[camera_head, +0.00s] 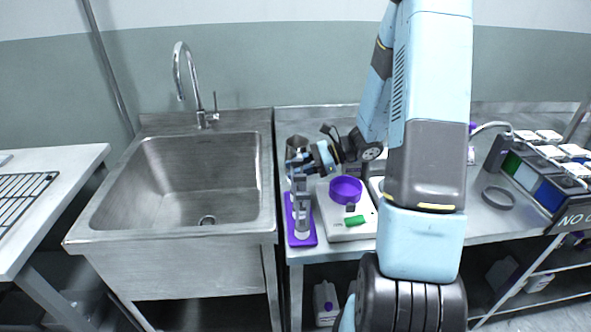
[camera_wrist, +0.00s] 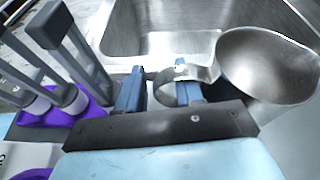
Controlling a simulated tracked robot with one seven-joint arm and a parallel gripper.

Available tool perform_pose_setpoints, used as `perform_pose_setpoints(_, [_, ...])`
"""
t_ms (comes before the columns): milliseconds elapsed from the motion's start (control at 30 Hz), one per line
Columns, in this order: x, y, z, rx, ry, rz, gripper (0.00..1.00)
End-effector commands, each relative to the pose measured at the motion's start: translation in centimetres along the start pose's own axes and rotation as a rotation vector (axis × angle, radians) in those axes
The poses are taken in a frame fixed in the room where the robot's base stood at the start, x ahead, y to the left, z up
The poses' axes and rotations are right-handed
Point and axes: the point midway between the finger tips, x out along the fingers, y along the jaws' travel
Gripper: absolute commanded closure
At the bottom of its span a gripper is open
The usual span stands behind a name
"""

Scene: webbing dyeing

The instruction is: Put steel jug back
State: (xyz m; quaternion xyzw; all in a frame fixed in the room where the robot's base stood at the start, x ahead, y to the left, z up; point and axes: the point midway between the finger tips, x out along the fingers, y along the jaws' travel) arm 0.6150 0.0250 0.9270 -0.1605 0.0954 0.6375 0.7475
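The steel jug (camera_wrist: 268,65) is at the right of the wrist view, with its wide mouth facing the camera. Its strap handle (camera_wrist: 206,72) loops toward my gripper (camera_wrist: 160,88). My right finger appears inside the handle loop and my left finger outside it. The fingers are apart, with a visible gap between the left finger and the handle. In the head view the jug (camera_head: 297,144) is at the back left of the steel counter, beside my gripper (camera_head: 303,161), and partly hidden by it. Whether the jug touches the counter is unclear.
A purple-based stand (camera_head: 302,232) with grey uprights is just in front of my gripper. A white scale-like device (camera_head: 337,222) with a purple bowl (camera_head: 345,189) is to its right. The steel sink (camera_head: 192,185) is empty at the left. My arm hides part of the counter.

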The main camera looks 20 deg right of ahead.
Motion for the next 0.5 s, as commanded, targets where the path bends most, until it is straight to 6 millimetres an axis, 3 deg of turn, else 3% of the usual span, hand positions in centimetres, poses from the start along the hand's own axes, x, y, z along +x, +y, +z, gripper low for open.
perform_pose_setpoints(500, [-9.1,0.0,0.0,0.000,0.002,-0.002,0.64])
